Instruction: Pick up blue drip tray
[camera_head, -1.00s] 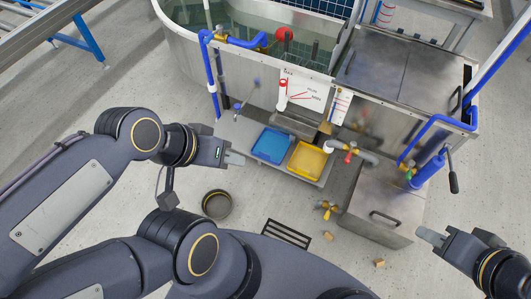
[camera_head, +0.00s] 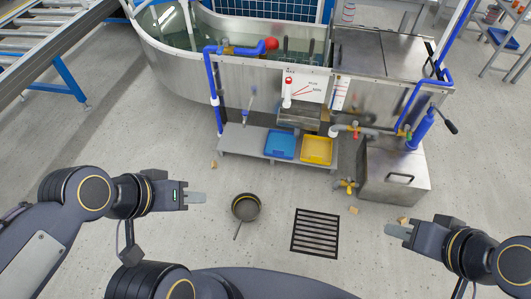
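The blue drip tray (camera_head: 280,146) lies flat on a low grey shelf (camera_head: 240,141) at the foot of the metal test station, left of a yellow tray (camera_head: 317,150). My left gripper (camera_head: 200,198) is at the left, short of the shelf and apart from the blue tray, with nothing seen in it. My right gripper (camera_head: 391,230) is at the lower right, far from the tray, also with nothing seen in it.
A metal cabinet (camera_head: 393,177) stands right of the shelf, with a yellow valve (camera_head: 347,186) beside it. A round dark pan (camera_head: 245,207) and a floor grate (camera_head: 315,233) lie in front. Small tan blocks (camera_head: 354,210) lie about. Pipes and a spout hang above the trays.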

